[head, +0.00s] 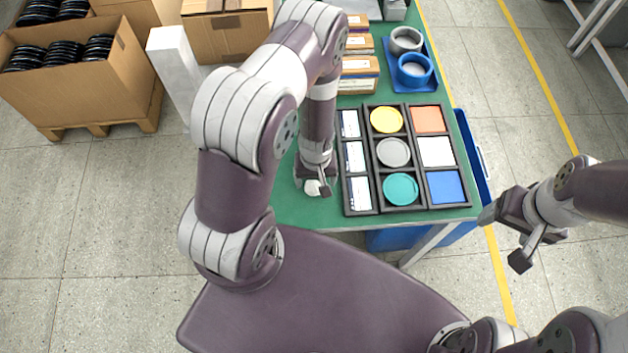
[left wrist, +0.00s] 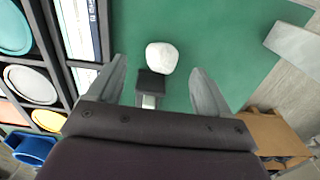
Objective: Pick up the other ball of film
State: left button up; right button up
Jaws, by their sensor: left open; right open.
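A small white ball of film (left wrist: 161,56) lies on the green table top (left wrist: 222,30), just beyond a dark block-shaped part between my fingers in the left wrist view. The ball also shows in the head view (head: 313,187), partly covered by my gripper. My left gripper (head: 314,184) points down over it at the table's left edge. Its fingers are open, one on each side of the ball, with a gap to it on both sides. My right gripper (head: 504,238) is open and empty, off the table's right side above the floor.
A black compartment tray (head: 378,160) with yellow, grey and teal discs stands close to the right of my left gripper. Blue and grey rings (head: 414,69) sit farther back. A tall white block (head: 174,70) and cardboard boxes (head: 80,75) stand left of the table.

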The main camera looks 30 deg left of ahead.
aim_at(314, 184)
pick_arm(q)
jog(key=f, duration=0.1)
jog(key=f+p, duration=0.1)
jog(key=f, duration=0.1)
jog(key=a+f, duration=0.1)
jog(key=f, duration=0.1)
jog(key=shift+w+f+p, duration=0.15)
jog(key=shift+w+p, duration=0.15)
jog(key=shift+w, duration=0.1)
jog(key=shift+s+f, duration=0.1)
jog(key=shift+f, duration=0.45)
jog(key=c, duration=1.1)
pick_arm(e)
jog(key=shift+w+a+r, duration=0.15)
jog(key=shift+w+r, duration=0.05)
jog(key=shift+r, duration=0.25)
jog(key=shift+w+a+r, duration=0.15)
jog(key=shift+w+r, duration=0.05)
jog(key=shift+r, duration=0.25)
